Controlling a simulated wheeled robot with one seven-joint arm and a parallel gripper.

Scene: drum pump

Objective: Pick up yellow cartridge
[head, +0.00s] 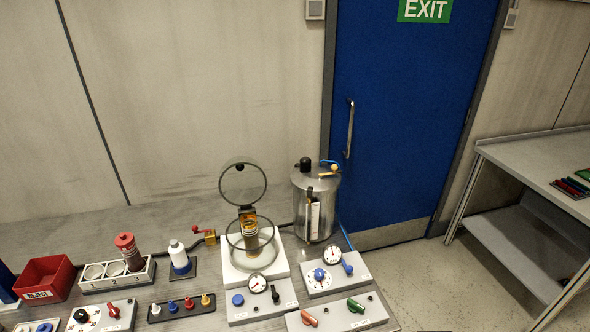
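A yellow-banded cylinder (250,228), which looks like the yellow cartridge, stands upright inside a clear round chamber (233,244). The chamber sits on a white base (235,276), and its round lid (242,184) is swung up open behind it. The chamber's wall and rim partly cover the cylinder, so its lower end is hard to make out. My gripper is not in this view.
A rack with holes (97,285) holds a red cartridge (128,252); its other holes look empty. A red reject bin (45,279) is at left.

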